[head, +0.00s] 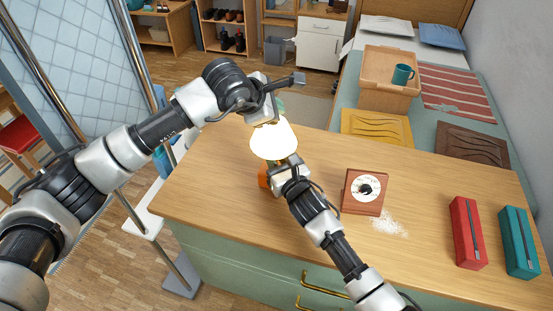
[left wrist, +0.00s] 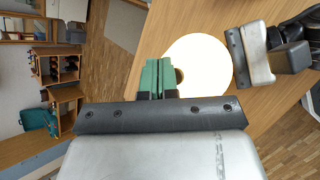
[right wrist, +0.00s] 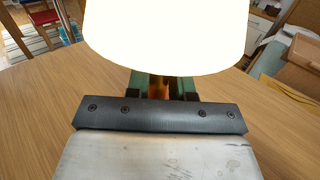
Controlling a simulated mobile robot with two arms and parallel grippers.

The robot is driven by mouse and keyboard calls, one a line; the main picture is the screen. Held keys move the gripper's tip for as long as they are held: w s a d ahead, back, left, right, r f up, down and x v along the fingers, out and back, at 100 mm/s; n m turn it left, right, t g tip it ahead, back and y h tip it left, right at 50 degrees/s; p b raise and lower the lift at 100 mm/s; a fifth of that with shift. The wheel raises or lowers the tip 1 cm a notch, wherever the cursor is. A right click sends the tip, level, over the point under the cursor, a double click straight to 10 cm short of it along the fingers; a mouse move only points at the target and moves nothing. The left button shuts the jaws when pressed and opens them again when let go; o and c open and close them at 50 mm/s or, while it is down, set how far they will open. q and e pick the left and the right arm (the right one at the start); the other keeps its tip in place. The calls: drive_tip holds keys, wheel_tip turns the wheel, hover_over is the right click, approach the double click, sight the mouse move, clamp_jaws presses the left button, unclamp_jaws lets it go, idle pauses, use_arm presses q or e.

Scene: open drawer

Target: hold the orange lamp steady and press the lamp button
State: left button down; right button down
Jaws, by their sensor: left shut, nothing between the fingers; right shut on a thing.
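The orange lamp (head: 263,176) stands on the wooden counter, its pale shade (head: 273,140) glowing bright. My right gripper (right wrist: 165,88) is shut on the lamp's orange stem, just below the shade in the right wrist view. My left gripper (left wrist: 158,78) is shut and empty, over the edge of the shade in the left wrist view, beside the round hole in its top. In the head view the left gripper (head: 278,104) is at the far side of the shade. I cannot tell whether it touches the lamp. The lamp button is not clearly visible; most of the base is hidden by my right arm.
A wooden dial box (head: 362,192) stands right of the lamp, with white powder (head: 388,222) beside it. A red case (head: 467,232) and a teal case (head: 520,242) lie at the right.

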use_arm(q)
drive_tip(key=shift+f, duration=0.1)
idle(0.5)
drive_tip(key=shift+f, duration=0.35)
idle(0.4)
drive_tip(key=shift+r, duration=0.5)
drive_tip(key=shift+r, duration=3)
